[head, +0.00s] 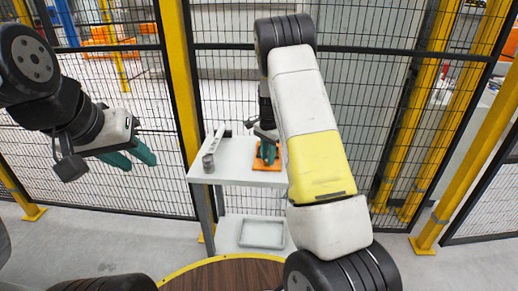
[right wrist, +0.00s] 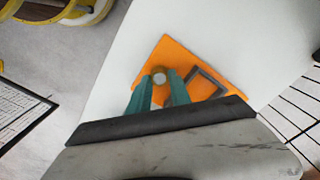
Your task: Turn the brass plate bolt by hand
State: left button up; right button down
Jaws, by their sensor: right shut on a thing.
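An orange plate (head: 260,165) lies on a small white table (head: 232,160); it also shows in the right wrist view (right wrist: 172,58). A round grey bolt head (right wrist: 159,77) stands on the plate, and no brass colour shows on it. My right gripper (head: 268,152) points down over the plate, its green fingers shut on the bolt, one on each side, in the right wrist view (right wrist: 160,92). The bolt's lower part is hidden. My left gripper (head: 132,158) is open and empty, in the air left of the table, its green fingertips apart.
On the table's left side are a grey cylinder (head: 208,163) and a light bar-shaped tool (head: 216,138). A dark square frame (right wrist: 209,82) is on the plate beside the bolt. A grey tray (head: 262,232) sits on the lower shelf. Mesh fence with yellow posts (head: 181,90) stands behind.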

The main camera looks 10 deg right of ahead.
jog(key=shift+w+r+m, duration=0.15)
jog(key=shift+m, duration=0.15)
jog(key=c, duration=1.5)
grip_release()
jog(key=o, duration=0.3)
jog(key=shift+r, duration=3.85)
